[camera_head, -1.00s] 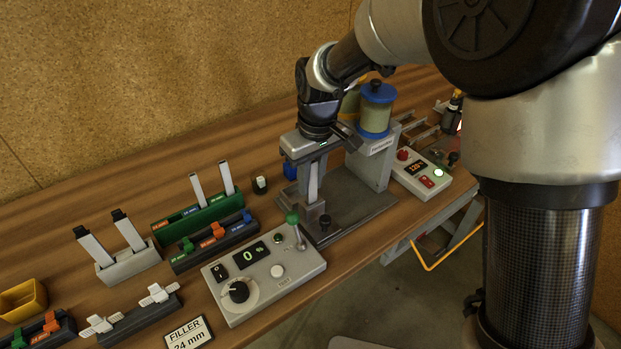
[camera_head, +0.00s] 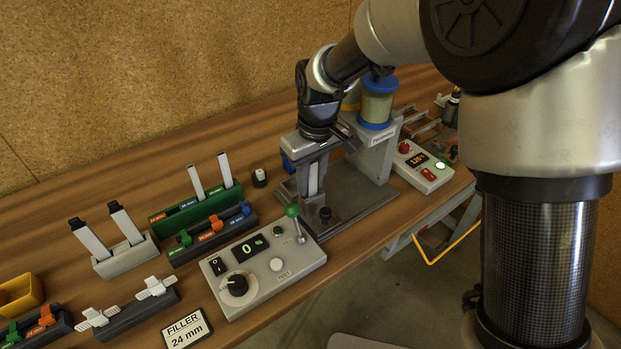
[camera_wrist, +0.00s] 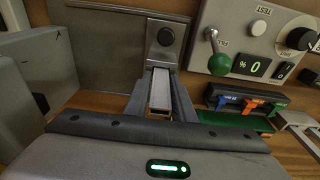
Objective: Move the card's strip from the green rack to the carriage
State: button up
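My gripper (camera_head: 314,172) points down above the grey base plate of the press-like station. Its fingers close along both sides of a pale upright strip (camera_wrist: 160,92), which also shows between them in the head view (camera_head: 313,178). The strip's lower end is close to a small grey block with a black knob (camera_head: 325,214), seems to be the carriage; the wrist view shows it just beyond the fingertips (camera_wrist: 165,38). I cannot tell whether the strip touches it. The card (camera_head: 187,329) reads "FILLER 24 mm".
A control box (camera_head: 263,268) with a green-knobbed lever and "0 %" display stands in front. A spool column (camera_head: 372,150) stands behind right, beside a second control box (camera_head: 424,167). A dark rack (camera_head: 212,240), a grey rack (camera_head: 126,257) and a yellow bin (camera_head: 21,297) lie left.

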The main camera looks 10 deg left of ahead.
aim_at(316, 198)
jog(key=o, duration=0.3)
jog(key=shift+r, duration=0.15)
jog(key=r, duration=0.5)
jog(key=s+d+r+p, duration=0.1)
jog(key=r, duration=0.5)
jog(key=r+p, duration=0.1)
jog(key=r, duration=0.5)
jog(key=shift+s+d, duration=0.2)
jog(key=shift+d, duration=0.1)
jog(key=s+d+r+m+t+p, duration=0.1)
jog(key=s+d+r+m+p, duration=0.15)
jog(key=d+r, duration=0.4)
jog(key=s+d+r+m+t+p, duration=0.1)
jog(key=s+d+r+m+p, duration=0.2)
jog(key=d, duration=0.6)
jog(key=s+d+m+t+p, duration=0.1)
jog(key=s+d, duration=0.2)
jog(key=s+d+r+m+p, duration=0.1)
jog(key=s+d+m, duration=0.1)
jog(key=s+d, duration=0.2)
jog(key=s+d+r+m+t+h+p, duration=0.1)
jog(key=s+d+p, duration=0.1)
jog(key=s+d, duration=0.1)
jog(key=shift+s+d+t, duration=0.25)
jog(key=shift+s+t, duration=0.05)
jog(key=shift+s, duration=0.1)
